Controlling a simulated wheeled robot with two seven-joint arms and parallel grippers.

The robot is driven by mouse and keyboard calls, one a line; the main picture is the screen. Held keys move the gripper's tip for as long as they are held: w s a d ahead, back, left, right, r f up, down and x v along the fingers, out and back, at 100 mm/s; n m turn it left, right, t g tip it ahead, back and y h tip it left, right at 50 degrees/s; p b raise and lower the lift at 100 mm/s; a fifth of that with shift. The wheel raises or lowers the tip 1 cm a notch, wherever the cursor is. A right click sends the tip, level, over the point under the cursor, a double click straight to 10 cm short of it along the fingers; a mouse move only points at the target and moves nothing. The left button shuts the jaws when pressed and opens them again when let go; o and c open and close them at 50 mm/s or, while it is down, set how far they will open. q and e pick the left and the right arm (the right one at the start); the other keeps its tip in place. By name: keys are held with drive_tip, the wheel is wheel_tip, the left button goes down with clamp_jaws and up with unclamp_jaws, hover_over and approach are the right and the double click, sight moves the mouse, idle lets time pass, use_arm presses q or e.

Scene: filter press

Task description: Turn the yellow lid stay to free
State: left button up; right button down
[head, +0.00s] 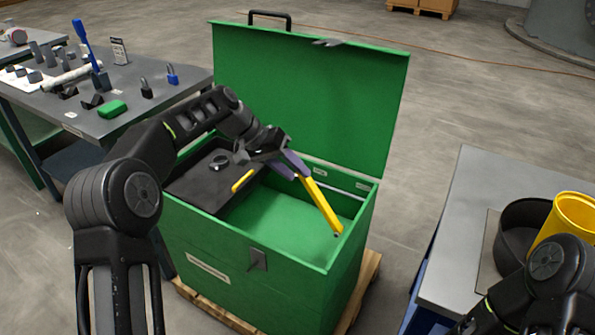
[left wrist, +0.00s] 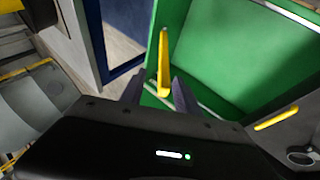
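The yellow lid stay (head: 324,208) is a flat yellow bar in the right part of the open green box (head: 300,250). Its far end shows near the front right rim; its other end is partly hidden by my left gripper (head: 301,176). In the left wrist view the stay (left wrist: 163,65) stands between the two fingers of the left gripper (left wrist: 156,82). The fingers look apart, with a gap on the left finger's side and the right finger close to the stay. The green lid (head: 310,95) stands raised. My right gripper is out of view; only part of its arm shows.
A black tray (head: 190,187) with a yellow handle (head: 242,181) and a ring fills the box's left side. A grey table (head: 130,75) with tools and padlocks stands at left. A bench (head: 455,225) with a black bowl and yellow container (head: 570,215) stands at right.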

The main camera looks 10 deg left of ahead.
use_arm(q)
drive_tip(key=p+v, duration=0.3)
drive_tip(key=v, duration=0.4)
drive_tip(key=shift+a+p, duration=0.15)
drive_tip(key=shift+p, duration=0.15)
idle(0.5)
